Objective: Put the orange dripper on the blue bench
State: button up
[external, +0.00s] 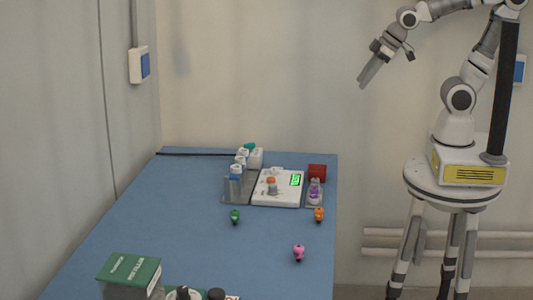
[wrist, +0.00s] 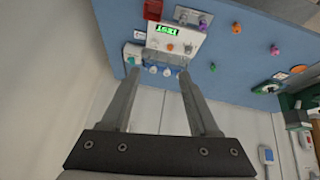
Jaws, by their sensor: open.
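A small orange dripper (external: 319,215) stands on the blue bench (external: 170,225) near its right edge. It also shows in the wrist view (wrist: 236,27). Another small piece with an orange top (external: 271,186) stands on the white scale (external: 290,200); it is too small to make out exactly. My gripper (external: 363,82) is raised in the air to the right of and above the bench. It is open and empty, also in the wrist view (wrist: 159,71), with its fingers apart and the scale beyond them.
A green dripper (external: 235,216) and a pink dripper (external: 298,252) stand on the bench. A green box (external: 130,270) stands at the front. The bench's left middle is clear.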

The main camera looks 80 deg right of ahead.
jog(key=s+r+m, duration=0.1)
jog(key=s+r, duration=0.1)
jog(key=s, duration=0.4)
jog(key=shift+s+a+r+g+y, duration=0.3)
jog(key=shift+s+a+g, duration=0.05)
jog(key=shift+a+g, duration=0.1)
dwell(0.7)
